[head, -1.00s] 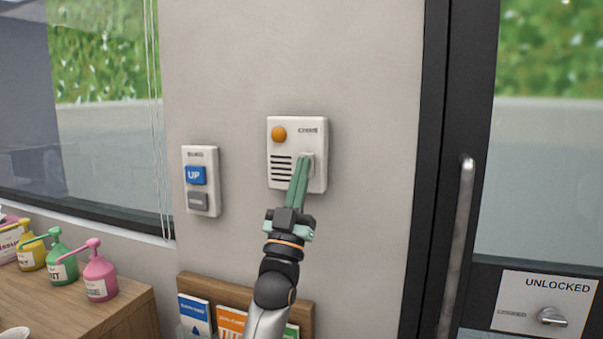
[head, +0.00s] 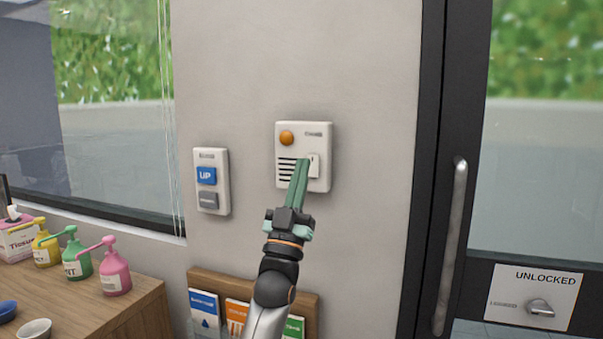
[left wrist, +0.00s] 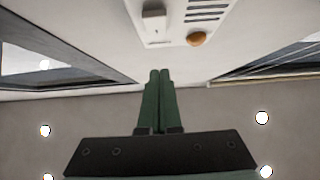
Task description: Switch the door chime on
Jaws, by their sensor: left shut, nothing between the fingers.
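The door chime is a white wall box (head: 325,143) with an orange lamp (head: 287,138) at upper left, dark speaker slots and a small white rocker switch (head: 314,166) at lower right. My left gripper (head: 302,162) has its green fingers shut and empty, with the tips just left of the switch in the head view. In the left wrist view the switch (left wrist: 154,20) and lamp (left wrist: 197,39) show above the closed fingertips (left wrist: 160,72), and a gap shows between tips and box. My right gripper is not in view.
A panel with a blue UP button (head: 207,176) is on the wall to the left. A leaflet rack (head: 308,300) hangs below. Pump bottles (head: 115,272) stand on a wooden counter (head: 135,303). A door with a long handle (head: 451,245) is on the right.

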